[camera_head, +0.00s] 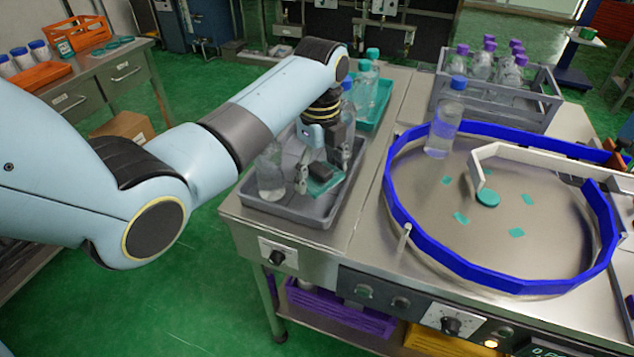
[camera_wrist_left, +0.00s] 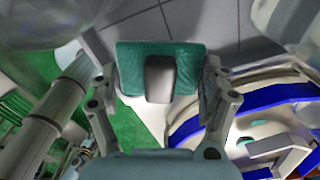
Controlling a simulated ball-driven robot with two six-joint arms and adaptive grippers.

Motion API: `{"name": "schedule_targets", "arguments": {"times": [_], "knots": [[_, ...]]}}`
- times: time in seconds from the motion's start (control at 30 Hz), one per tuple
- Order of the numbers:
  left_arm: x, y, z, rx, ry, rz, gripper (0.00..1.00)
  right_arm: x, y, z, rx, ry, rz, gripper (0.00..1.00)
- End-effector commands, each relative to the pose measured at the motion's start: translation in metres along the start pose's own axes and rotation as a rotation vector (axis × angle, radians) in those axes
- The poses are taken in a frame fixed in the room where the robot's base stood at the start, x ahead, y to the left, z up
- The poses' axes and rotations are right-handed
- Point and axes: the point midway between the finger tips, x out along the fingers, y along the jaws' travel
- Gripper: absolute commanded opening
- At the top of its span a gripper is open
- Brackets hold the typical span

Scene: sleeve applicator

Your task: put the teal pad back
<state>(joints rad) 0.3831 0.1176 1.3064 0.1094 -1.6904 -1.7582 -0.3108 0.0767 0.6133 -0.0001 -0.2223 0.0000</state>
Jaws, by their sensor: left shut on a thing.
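The teal pad (camera_head: 329,186) has a dark grey block on top and is held over the near part of the grey tray (camera_head: 318,219). My left gripper (camera_head: 322,170) is shut on the pad, pointing down. In the left wrist view the pad (camera_wrist_left: 190,60) spans between the two fingers of the left gripper (camera_wrist_left: 160,80), with the grey block at its middle. I cannot tell whether the pad touches the tray floor. My right gripper is not in view.
A clear bottle (camera_head: 270,175) stands in the tray just left of my gripper. A teal tray (camera_head: 376,112) with bottles lies behind. To the right are a blue-railed round plate (camera_head: 505,240), a blue-capped bottle (camera_head: 444,132) and a grey crate (camera_head: 535,112) of purple-capped bottles.

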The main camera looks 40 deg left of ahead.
Motion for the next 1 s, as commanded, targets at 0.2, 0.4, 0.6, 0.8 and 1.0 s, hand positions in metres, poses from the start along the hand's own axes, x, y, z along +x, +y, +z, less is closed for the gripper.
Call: {"name": "schedule_targets", "arguments": {"times": [0.2, 0.4, 0.6, 0.8, 1.0], "knots": [[0.016, -0.001, 0.010, 0.000, 0.001, 0.002, 0.50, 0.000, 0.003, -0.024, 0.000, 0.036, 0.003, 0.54], [0.044, -0.001, 0.009, 0.000, 0.001, 0.001, 0.50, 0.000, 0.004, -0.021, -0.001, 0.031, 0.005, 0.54], [0.046, -0.001, 0.009, 0.000, 0.000, -0.001, 0.50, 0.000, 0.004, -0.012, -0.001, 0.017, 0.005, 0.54], [0.049, -0.001, 0.009, 0.000, 0.000, -0.001, 0.83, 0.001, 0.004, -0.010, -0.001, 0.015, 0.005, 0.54], [0.048, -0.001, 0.009, 0.001, 0.000, -0.001, 1.00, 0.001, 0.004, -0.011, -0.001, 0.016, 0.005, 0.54]]}}
